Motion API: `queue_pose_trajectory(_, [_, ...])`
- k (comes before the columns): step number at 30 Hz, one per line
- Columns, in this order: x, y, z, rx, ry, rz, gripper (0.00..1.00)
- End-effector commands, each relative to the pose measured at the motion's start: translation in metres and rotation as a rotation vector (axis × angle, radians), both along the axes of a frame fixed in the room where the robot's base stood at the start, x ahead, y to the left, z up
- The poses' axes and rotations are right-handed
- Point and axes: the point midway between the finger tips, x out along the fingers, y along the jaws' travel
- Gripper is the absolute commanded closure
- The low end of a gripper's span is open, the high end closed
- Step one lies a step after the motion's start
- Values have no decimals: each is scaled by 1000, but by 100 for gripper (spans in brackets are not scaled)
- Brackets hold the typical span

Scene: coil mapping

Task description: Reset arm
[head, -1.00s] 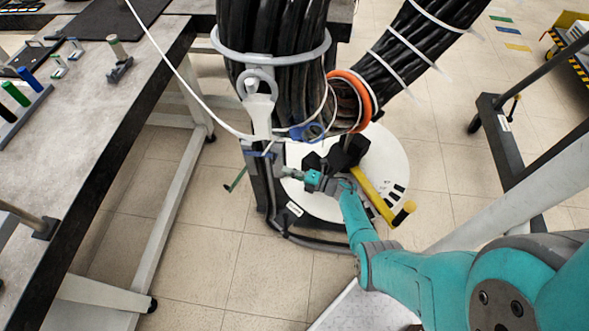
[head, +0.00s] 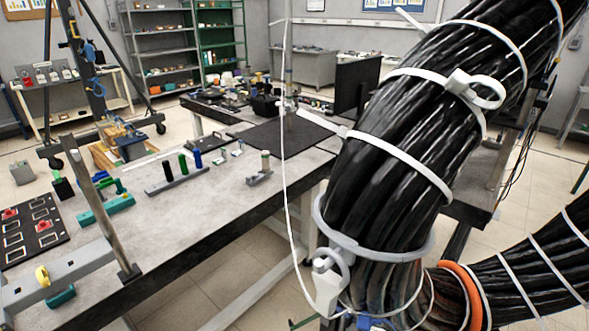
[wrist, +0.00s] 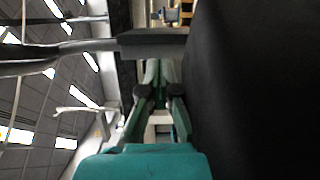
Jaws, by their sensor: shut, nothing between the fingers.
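My gripper (wrist: 159,72) shows in the wrist view, with its teal body at the bottom and its two dark green fingers reaching up the middle. It is shut and holds nothing. A large dark surface fills the right of that view close to the fingers; I cannot tell what it is. A grey bar with dark rods crosses just above the fingertips. The thick black cable bundle (head: 400,150), bound with white bands, stands at the right of the head view.
A long grey workbench (head: 215,215) runs across the left and middle of the head view. It carries coloured cylinders in a holder (head: 183,180) and a black mat (head: 285,138). Shelves (head: 165,60) stand at the back. Bare floor shows below the bench.

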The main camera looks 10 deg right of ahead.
Motion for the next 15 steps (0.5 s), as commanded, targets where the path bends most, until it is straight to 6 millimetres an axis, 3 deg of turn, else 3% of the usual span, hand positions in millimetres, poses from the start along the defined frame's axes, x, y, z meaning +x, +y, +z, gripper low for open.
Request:
queue_pose_trajectory(5, [-19,25,-4,61,5,-37,100])
queue_pose_trajectory(15, [-99,93,9,311,28,-178,100])
